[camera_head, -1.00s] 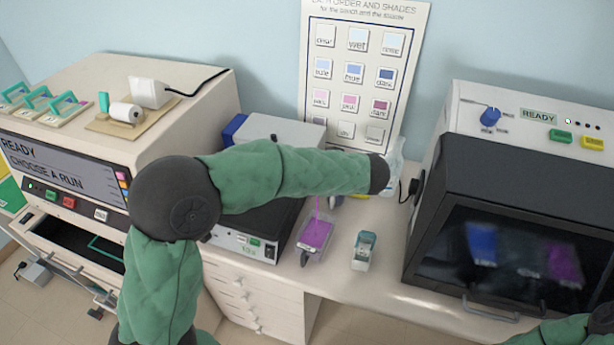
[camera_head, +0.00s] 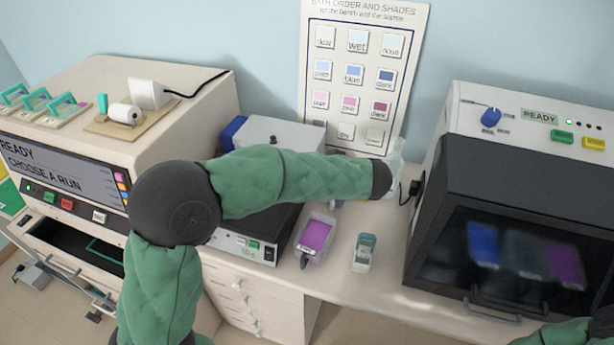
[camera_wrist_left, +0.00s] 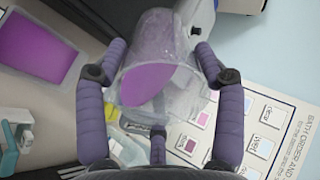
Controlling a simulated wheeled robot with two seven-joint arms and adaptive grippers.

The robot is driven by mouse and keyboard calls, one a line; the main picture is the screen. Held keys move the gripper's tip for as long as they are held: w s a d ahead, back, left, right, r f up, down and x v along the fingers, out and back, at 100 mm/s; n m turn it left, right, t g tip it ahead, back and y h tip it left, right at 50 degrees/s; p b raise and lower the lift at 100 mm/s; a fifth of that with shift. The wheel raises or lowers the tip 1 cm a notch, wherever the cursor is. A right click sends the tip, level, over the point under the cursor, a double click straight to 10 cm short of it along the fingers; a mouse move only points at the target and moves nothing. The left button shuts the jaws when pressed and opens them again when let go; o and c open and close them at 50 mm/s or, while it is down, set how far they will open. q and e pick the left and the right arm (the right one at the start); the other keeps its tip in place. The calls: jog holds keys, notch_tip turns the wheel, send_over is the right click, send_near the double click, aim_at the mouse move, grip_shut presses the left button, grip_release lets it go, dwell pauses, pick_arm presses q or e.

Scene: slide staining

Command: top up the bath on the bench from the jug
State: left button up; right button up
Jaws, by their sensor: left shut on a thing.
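The bath (camera_head: 315,236) stands on the bench, a clear tray with magenta liquid in it; it also shows at the upper left of the left wrist view (camera_wrist_left: 32,48). My left gripper (camera_wrist_left: 158,62) is shut on the jug (camera_wrist_left: 155,40), a clear vessel with magenta liquid (camera_wrist_left: 147,85) inside. The jug looks tilted, and no stream shows between it and the bath. In the head view my left forearm hides the gripper and most of the jug. My right gripper is out of view; only part of my right arm shows at the lower right.
A small teal-and-white item (camera_head: 364,252) stands right of the bath. A dark-fronted cabinet (camera_head: 520,240) is at the right, a white-topped machine (camera_head: 275,133) behind my arm. A chart (camera_head: 362,70) leans on the wall. The bench front (camera_head: 340,278) is clear.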

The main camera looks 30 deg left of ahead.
pick_arm(q)
jog(key=shift+d+f+t+y+b, duration=0.2)
jog(key=shift+y+b, duration=0.35)
jog(key=shift+b, duration=0.65)
jog(key=shift+f+t+y+b, duration=0.1)
jog(key=shift+f+y+b, duration=0.15)
jog(key=shift+y+b, duration=0.65)
dwell(1.1)
jog(key=shift+s+d+f+y+b, duration=0.15)
jog(key=shift+f+y+b, duration=0.25)
jog(key=shift+b, duration=1.35)
dwell(0.6)
jog(key=shift+f+t+b, duration=0.15)
jog(key=shift+t+b, duration=0.15)
jog(key=shift+b, duration=0.05)
jog(key=shift+f+y+b, duration=0.1)
jog(key=shift+y+b, duration=0.25)
jog(key=shift+b, duration=0.05)
dwell(0.4)
jog(key=shift+r+h+p, duration=0.35)
jog(key=shift+h+p, duration=0.15)
jog(key=shift+p, duration=0.05)
